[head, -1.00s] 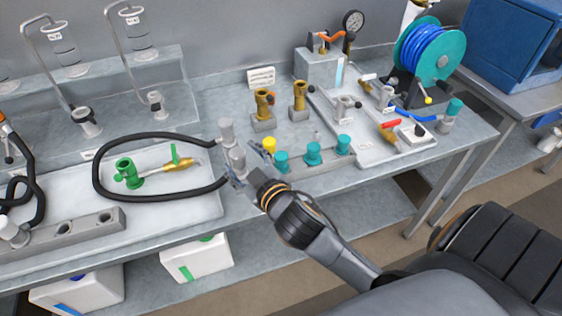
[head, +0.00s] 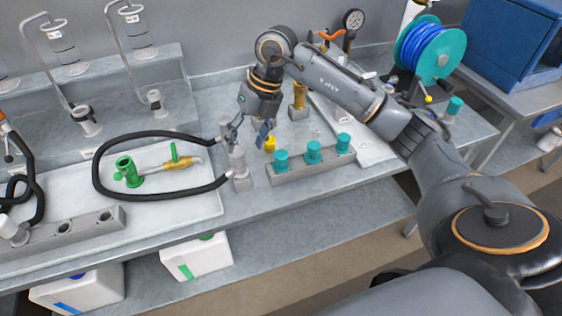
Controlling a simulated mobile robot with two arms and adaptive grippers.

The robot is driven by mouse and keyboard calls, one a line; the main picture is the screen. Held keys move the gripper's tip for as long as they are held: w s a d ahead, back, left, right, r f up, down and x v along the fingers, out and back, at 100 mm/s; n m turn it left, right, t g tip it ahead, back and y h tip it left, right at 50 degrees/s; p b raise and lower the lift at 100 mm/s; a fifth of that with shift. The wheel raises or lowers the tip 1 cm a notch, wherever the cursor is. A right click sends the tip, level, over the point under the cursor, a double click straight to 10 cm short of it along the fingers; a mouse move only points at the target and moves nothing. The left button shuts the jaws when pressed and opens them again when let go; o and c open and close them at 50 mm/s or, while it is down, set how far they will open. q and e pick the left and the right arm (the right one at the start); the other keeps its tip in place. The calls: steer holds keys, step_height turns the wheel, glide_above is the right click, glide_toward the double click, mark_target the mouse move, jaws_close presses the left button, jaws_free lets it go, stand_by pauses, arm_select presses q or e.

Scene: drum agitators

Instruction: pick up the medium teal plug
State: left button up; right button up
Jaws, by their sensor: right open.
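Three teal plugs stand upright in a grey rack (head: 299,172) near the table's front edge: a left one (head: 282,160), a middle one (head: 313,152) and a right one (head: 343,142). They look close in size, and I cannot tell which is the medium one. Another teal piece (head: 454,105) sits on a grey fitting at the right end of the table. My right gripper (head: 249,135) is open and empty, pointing down above and left of the rack, apart from the plugs. My left gripper is not in view.
A yellow piece (head: 270,144) stands behind the rack, close to my right gripper. A grey upright fitting (head: 239,165) with a black hose (head: 97,170) stands left of it. A brass fitting (head: 299,95) stands behind. Bare tabletop lies in front of the rack.

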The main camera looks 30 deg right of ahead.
mark_target(281, 154)
steer(key=d+r+m+h, duration=0.2)
steer(key=d+h, duration=0.2)
steer(key=d, duration=0.6)
steer(key=shift+g, duration=0.4)
steer(key=f, duration=0.7)
steer(key=shift+s+f, duration=0.35)
steer(key=shift+s, duration=0.05)
steer(key=f, duration=0.1)
steer(key=f+p, duration=0.1)
steer(key=f, duration=0.1)
steer(key=f+p, duration=0.1)
steer(key=f, duration=0.1)
steer(key=shift+w+a, duration=0.4)
steer(key=shift+f, duration=0.2)
steer(key=c, duration=1.3)
